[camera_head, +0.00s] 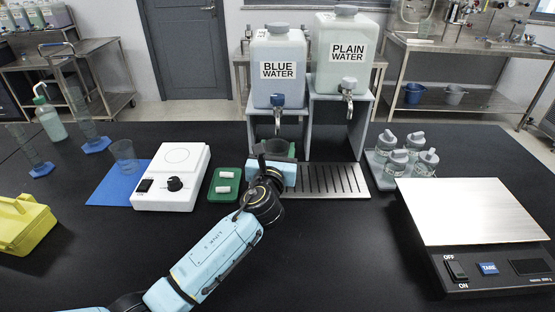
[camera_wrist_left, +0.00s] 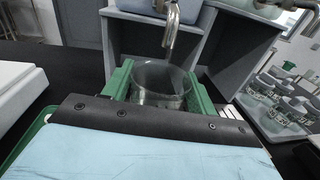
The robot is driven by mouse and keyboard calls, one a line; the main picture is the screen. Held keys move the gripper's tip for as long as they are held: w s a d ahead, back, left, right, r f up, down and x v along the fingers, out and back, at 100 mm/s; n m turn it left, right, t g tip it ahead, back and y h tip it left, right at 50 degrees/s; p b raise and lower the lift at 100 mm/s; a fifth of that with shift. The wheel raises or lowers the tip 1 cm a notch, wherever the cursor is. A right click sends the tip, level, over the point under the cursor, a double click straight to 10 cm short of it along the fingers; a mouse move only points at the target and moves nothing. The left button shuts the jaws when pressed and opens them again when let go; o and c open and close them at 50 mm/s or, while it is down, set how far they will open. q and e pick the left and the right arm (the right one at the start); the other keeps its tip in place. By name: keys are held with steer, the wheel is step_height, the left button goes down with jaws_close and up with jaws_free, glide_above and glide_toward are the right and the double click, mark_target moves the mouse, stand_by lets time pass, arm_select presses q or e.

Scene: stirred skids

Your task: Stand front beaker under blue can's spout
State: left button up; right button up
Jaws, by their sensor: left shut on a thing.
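The blue can (camera_head: 278,88), labelled BLUE WATER, stands on a grey stand. Its spout (camera_head: 278,101) points down at the front, and a metal nozzle (camera_wrist_left: 171,32) shows in the left wrist view. My left gripper (camera_head: 277,150) is below this spout. It is shut on a clear glass beaker (camera_wrist_left: 160,83), held upright between its green fingers. The nozzle appears above the beaker's far rim in the wrist view. The gripper partly hides the beaker in the head view. I cannot tell whether its base touches the drip tray (camera_head: 350,188). My right gripper is not in view.
A plain water can (camera_head: 345,55) stands to the right. Another beaker (camera_head: 124,157) stands on a blue mat (camera_head: 108,190) beside a white hotplate (camera_head: 172,190). A green tray (camera_head: 225,172) holds white bars. Capped bottles (camera_head: 397,160) and a scale (camera_head: 465,212) are right.

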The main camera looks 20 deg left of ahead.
arm_select(q)
steer(key=shift+w+a, duration=0.1)
steer(key=shift+w, duration=0.75)
steer(key=shift+f+b, duration=0.9)
steer(key=shift+f, duration=0.85)
steer(key=shift+f, duration=0.15)
steer(key=o, duration=1)
steer(key=shift+s+r, duration=0.2)
steer(key=shift+s, duration=0.05)
steer(key=s+p, duration=0.1)
steer(key=s, duration=0.2)
steer(key=s+d+p, duration=0.1)
steer(key=s+p, duration=0.1)
steer(key=s, duration=0.2)
steer(key=s+p, duration=0.1)
steer(key=s, duration=0.2)
steer(key=shift+s+d, duration=0.25)
steer(key=shift+d, duration=0.1)
steer(key=shift+s+p, duration=0.35)
steer(key=shift+s, duration=0.15)
